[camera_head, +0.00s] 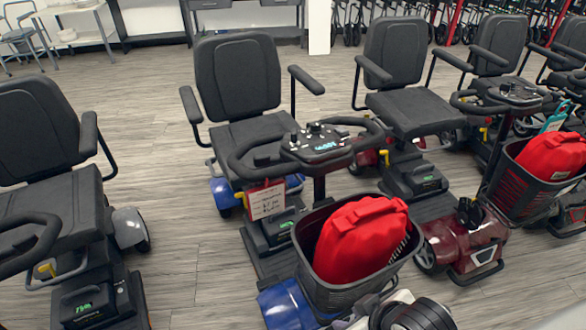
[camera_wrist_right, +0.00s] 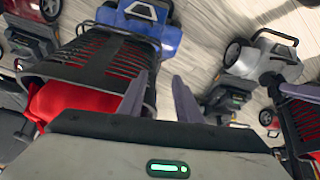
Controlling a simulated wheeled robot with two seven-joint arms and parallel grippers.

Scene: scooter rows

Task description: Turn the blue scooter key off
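The blue scooter (camera_head: 285,306) stands in the middle of the head view, with a black seat, a red bag in its front basket and a paper tag on its tiller. Its control console (camera_head: 318,142) has a lit display and small knobs. I cannot make out the key or its position. My right gripper (camera_head: 398,314) is at the bottom edge, in front of the basket and well below the console. In the right wrist view my gripper (camera_wrist_right: 158,88) is open and empty, its two fingers apart. The blue front (camera_wrist_right: 172,40) lies beyond them. My left gripper is not in view.
The basket (camera_head: 350,278) with its red bag (camera_head: 362,238) stands between my right gripper and the console. A red scooter (camera_head: 462,240) stands close on the right, another scooter (camera_head: 62,210) on the left. Bare wooden floor (camera_head: 195,275) lies between the left and blue scooters.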

